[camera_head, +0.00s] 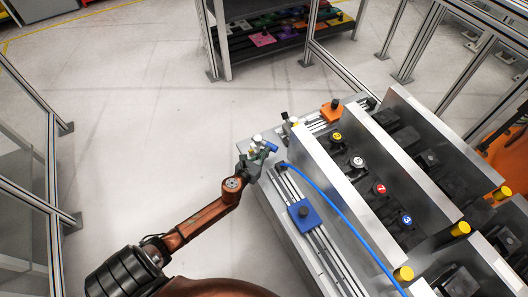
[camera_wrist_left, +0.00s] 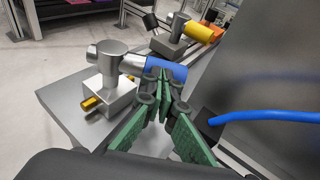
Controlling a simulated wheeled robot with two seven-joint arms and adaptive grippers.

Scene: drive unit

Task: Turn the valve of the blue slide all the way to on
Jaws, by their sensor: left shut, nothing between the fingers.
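The blue slide (camera_head: 304,214) is a blue block with a black knob on a rail of the bench. The valve with the blue handle (camera_head: 270,146) stands at the bench's far left corner. In the left wrist view the blue handle (camera_wrist_left: 168,68) sticks out to the right from a grey metal valve body (camera_wrist_left: 112,66) on a block with brass fittings (camera_wrist_left: 92,103). My left gripper (camera_head: 259,159) is shut and empty. In the wrist view its fingertips (camera_wrist_left: 156,86) overlap the handle's near side; I cannot tell whether they touch. My right gripper is out of view.
A second valve with a yellow handle (camera_wrist_left: 197,31) stands just behind. A blue hose (camera_head: 334,198) runs along the bench beside a tall metal plate (camera_head: 315,165). An orange slide (camera_head: 332,110) sits farther back. Open floor (camera_head: 130,110) lies to the left.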

